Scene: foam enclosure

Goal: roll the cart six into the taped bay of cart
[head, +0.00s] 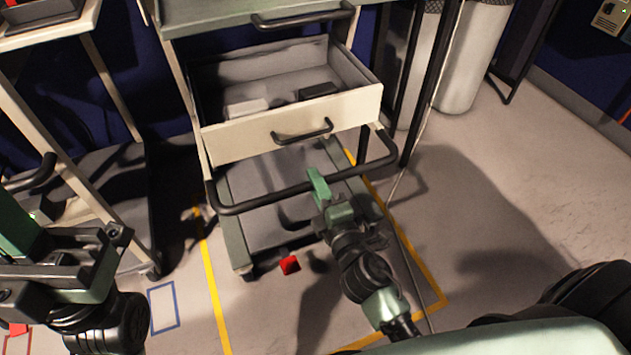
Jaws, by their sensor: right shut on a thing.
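A grey cart (225,235) with a pale open drawer (250,137) stands in the middle of the head view; I see no number on it. Its black push bar (255,203) faces me. My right gripper (322,189) is shut on this bar, right of its middle. Yellow tape (213,285) on the floor outlines a bay (385,318) around the cart's near part. The visible cart base lies between the side lines, with bare floor before the near line. The bay's far end is hidden. My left gripper (50,258) is at the left edge, away from this cart; its jaws are unclear.
Another cart (85,175) with a black handle stands close on the left. A red piece (289,265) shows low at the near cart's front edge. Pale cylindrical bins (470,60) and dark posts stand behind right. The floor at right is clear. A blue taped rectangle (164,308) lies left.

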